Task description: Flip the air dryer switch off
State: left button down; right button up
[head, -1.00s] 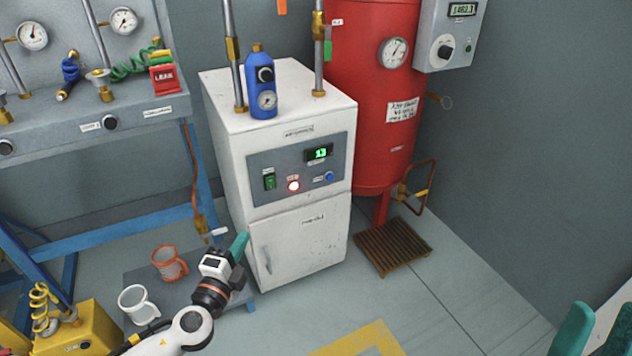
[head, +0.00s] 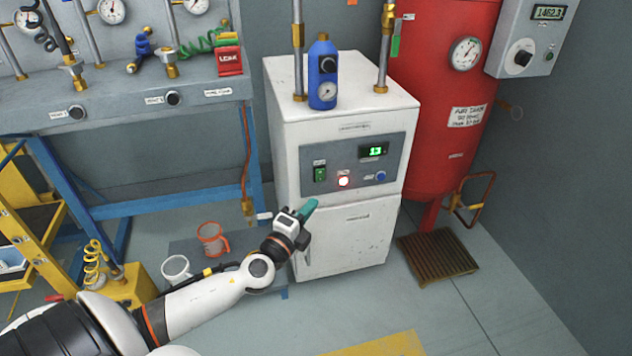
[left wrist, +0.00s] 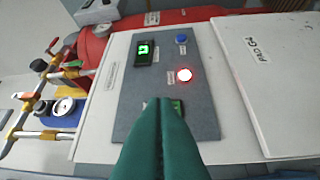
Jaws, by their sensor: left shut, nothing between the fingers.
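The air dryer is a white cabinet (head: 345,235) with a grey control panel on its front. The panel holds a green rocker switch (head: 320,173) at its left, a lit red-ringed button (head: 343,181), a blue button (head: 381,176) and a green display reading about 13. My left gripper (head: 309,207), with teal fingers, is in front of the cabinet, just below the panel. In the left wrist view the shut fingers (left wrist: 162,103) reach over the panel and cover most of the green switch (left wrist: 177,105); contact cannot be told. My right gripper is not in view.
A blue bottle-like filter (head: 323,85) stands on the dryer, between two vertical pipes. A red tank (head: 440,110) is to the right, with a wooden grate (head: 438,256) on the floor. A blue-framed bench (head: 130,112) is left; two mugs sit low beside my arm.

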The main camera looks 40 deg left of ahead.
aim_at(323, 172)
pick_arm(q)
jog(key=w+a, duration=0.1)
jog(key=w, duration=0.1)
jog(key=w+a, duration=0.1)
jog(key=w, duration=0.2)
jog(key=w+a+b, duration=0.1)
jog(key=w, duration=0.1)
jog(key=shift+w+a+r, duration=0.1)
jog(key=shift+w+r, duration=0.2)
jog(key=shift+r, duration=0.1)
jog(key=shift+w+a, duration=0.1)
jog(key=shift+r, duration=0.1)
jog(key=shift+w+a+r+n+p, duration=0.1)
jog(key=shift+a+r+n+p, duration=0.2)
jog(key=shift+p, duration=0.6)
jog(key=shift+d+f+b, duration=0.15)
jog(key=shift+f+b, duration=0.1)
jog(key=shift+b, duration=0.15)
